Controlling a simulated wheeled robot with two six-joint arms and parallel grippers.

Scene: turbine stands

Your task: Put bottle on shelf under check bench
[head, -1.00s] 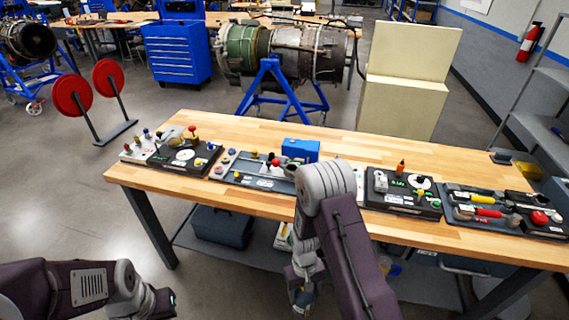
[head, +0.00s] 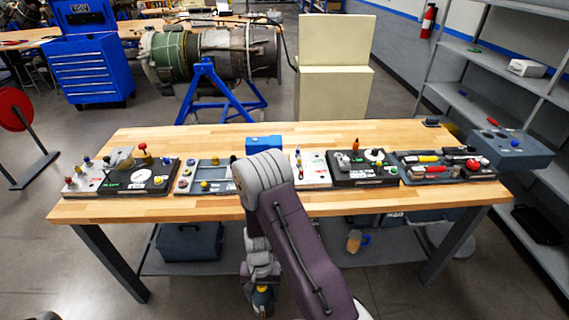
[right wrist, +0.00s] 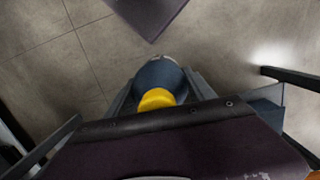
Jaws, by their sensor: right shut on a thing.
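The bottle is dark blue with a yellow cap (right wrist: 158,98), between the jaws in the right wrist view. My right gripper (head: 262,297) is shut on it, low in front of the bench, near the bottom edge of the head view, where only a small part of the bottle shows. The check bench (head: 330,203) has a wooden top, and a grey shelf (head: 225,262) runs beneath it. My right arm hides the middle of that shelf. My left gripper is out of view.
On the shelf are a dark case (head: 190,241) at left and a yellowish jar with blue (head: 355,241) right of my arm. Bench legs (head: 112,262) stand at both ends. Test panels (head: 135,178) and a blue box (head: 263,144) are on top. Grey shelving (head: 525,170) stands at the right.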

